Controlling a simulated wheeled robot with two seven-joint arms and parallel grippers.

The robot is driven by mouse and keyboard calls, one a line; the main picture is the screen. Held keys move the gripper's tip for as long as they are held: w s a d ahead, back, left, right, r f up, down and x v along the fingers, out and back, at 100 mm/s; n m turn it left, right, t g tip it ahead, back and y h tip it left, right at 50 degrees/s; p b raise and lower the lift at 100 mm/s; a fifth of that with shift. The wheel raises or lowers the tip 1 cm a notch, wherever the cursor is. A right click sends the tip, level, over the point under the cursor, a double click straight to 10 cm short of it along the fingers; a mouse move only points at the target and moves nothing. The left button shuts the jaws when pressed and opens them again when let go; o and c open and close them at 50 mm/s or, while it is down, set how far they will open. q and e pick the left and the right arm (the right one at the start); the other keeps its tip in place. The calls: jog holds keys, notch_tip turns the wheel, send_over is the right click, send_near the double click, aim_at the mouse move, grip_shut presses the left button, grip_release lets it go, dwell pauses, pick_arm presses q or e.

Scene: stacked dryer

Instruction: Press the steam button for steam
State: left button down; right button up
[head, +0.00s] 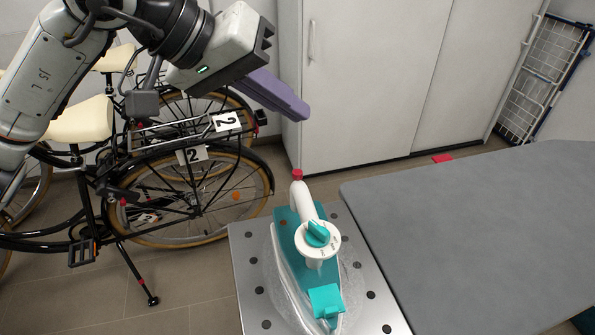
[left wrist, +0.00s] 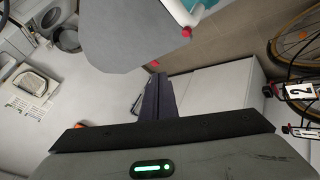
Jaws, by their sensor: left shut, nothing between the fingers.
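A teal and white iron (head: 311,245) stands on a metal plate (head: 250,308) with dark round spots, at the lower middle of the head view. A small red button (head: 297,174) sits at the far tip of its white handle. The button also shows in the left wrist view (left wrist: 186,32), near the top edge, with part of the white handle (left wrist: 178,11). My left gripper (head: 301,111) is shut and empty. Its purple fingers point down and right, and appear above the red button in the head view, apart from it. My right gripper is in neither view.
A grey ironing board (head: 470,230) fills the right side beside the iron. Bicycles (head: 190,190) stand at the left. A white cabinet (head: 370,80) stands behind, and a folded drying rack (head: 540,80) leans at the far right. A red object (head: 443,158) lies by the cabinet's base.

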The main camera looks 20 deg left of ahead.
pick_arm(q)
jog(key=b, duration=0.5)
send_over(297, 174)
jog(key=a, duration=0.1)
notch_tip(297, 174, down, 7)
jog(key=shift+s+f+b, duration=0.2)
jog(key=shift+f+b, duration=0.1)
jog(key=shift+f, duration=0.2)
jog(key=shift+r, duration=0.1)
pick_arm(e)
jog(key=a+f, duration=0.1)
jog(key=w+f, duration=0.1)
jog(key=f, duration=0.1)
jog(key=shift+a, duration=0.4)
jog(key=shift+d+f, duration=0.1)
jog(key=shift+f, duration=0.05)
pick_arm(q)
jog(key=shift+f+b, duration=0.5)
jog(key=shift+b, duration=0.05)
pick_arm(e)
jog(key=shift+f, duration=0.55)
